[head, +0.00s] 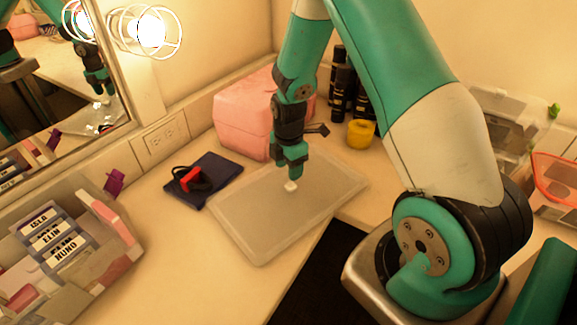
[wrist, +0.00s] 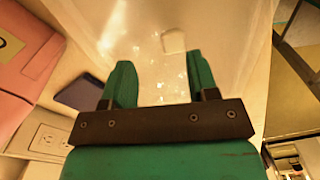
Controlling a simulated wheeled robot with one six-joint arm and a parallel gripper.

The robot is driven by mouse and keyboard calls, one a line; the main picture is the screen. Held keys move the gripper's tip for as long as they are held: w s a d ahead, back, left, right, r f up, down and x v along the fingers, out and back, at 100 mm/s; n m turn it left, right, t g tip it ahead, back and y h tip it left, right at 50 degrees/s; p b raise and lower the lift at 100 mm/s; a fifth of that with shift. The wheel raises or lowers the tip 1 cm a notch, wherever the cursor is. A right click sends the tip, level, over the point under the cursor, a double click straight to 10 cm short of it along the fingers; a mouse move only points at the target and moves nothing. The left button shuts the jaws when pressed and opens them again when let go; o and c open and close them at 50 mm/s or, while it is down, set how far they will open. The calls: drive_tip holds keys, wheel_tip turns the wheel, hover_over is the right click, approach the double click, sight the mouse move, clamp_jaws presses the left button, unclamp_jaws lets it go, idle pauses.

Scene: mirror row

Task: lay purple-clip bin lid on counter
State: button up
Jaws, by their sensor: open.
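The bin lid (head: 245,225) is a pale translucent rectangle with a small white knob (head: 290,186). It appears to lie flat on the counter (head: 165,240), in the middle of the head view. It also fills the upper middle of the wrist view (wrist: 225,40), with the knob (wrist: 173,41) just beyond the fingers. My gripper (head: 290,174) is above the lid, close over the knob. In the wrist view my gripper (wrist: 162,80) is open, its two fingers apart with nothing between them. A purple clip (head: 114,182) shows by the grey bin (head: 95,275) at the left.
A pink case (head: 243,112) stands behind the lid. A dark cloth (head: 218,172) with a red and black item lies to its left. Dark bottles (head: 343,85) and a yellow jar (head: 361,133) stand behind. A mirror (head: 60,70) is at left. Bare counter lies left of the lid.

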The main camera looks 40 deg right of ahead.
wheel_tip(320, 180, up, 12)
drive_tip(key=b, duration=0.1)
drive_tip(key=s+a+r+m+y, duration=0.1)
drive_tip(key=s+a+r+m, duration=0.1)
drive_tip(key=s+a+r, duration=0.35)
drive_tip(key=s+a+r+m+y, duration=0.1)
drive_tip(key=s+a+r+m, duration=0.2)
drive_tip(key=a, duration=0.6)
drive_tip(key=s+a+r+m+y, duration=0.1)
drive_tip(key=s+a+r+m, duration=0.1)
drive_tip(key=s+a, duration=0.2)
drive_tip(key=s+a+r+m+y, duration=0.1)
drive_tip(key=s+a+r+m, duration=0.1)
drive_tip(key=s, duration=0.7)
drive_tip(key=shift+s+a+m, duration=0.4)
drive_tip(key=shift+a+m, duration=0.3)
drive_tip(key=shift+a, duration=0.3)
drive_tip(key=shift+r, duration=0.1)
